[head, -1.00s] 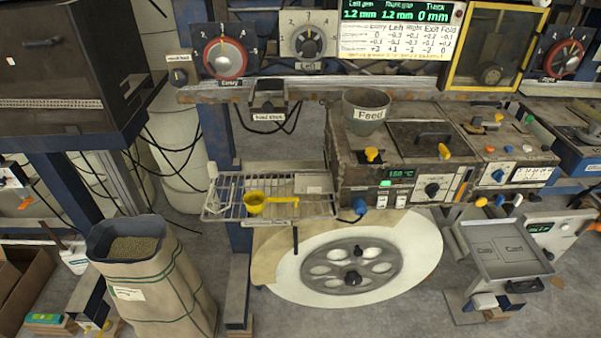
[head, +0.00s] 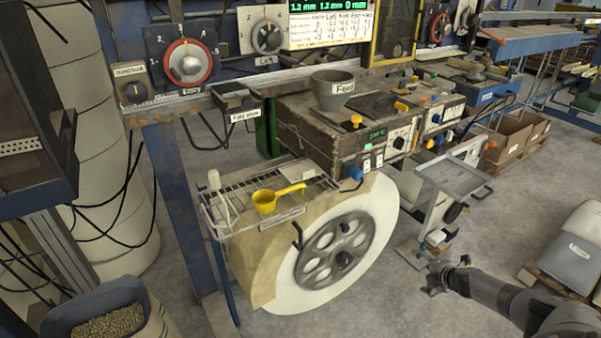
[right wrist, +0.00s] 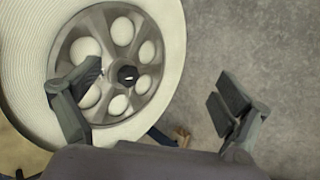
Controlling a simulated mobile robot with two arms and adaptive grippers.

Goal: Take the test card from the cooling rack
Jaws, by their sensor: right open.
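The cooling rack (head: 228,213) is a wire shelf at the left of the machine in the head view. A flat pale piece (head: 298,171), which looks like the test card, lies at its back right corner. A yellow scoop (head: 265,201) lies on the wires in front of it. My right gripper (head: 440,276) is at the lower right, open and empty, well away from the rack and lower. In the right wrist view its two fingers (right wrist: 158,88) are spread, with the wheel and floor beyond. My left gripper is not in view.
A large pale roll with a grey spoked wheel (head: 335,250) stands below the rack, between it and my right gripper. A tray stand (head: 455,178) is behind the gripper. A blue post (head: 175,200) is left of the rack.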

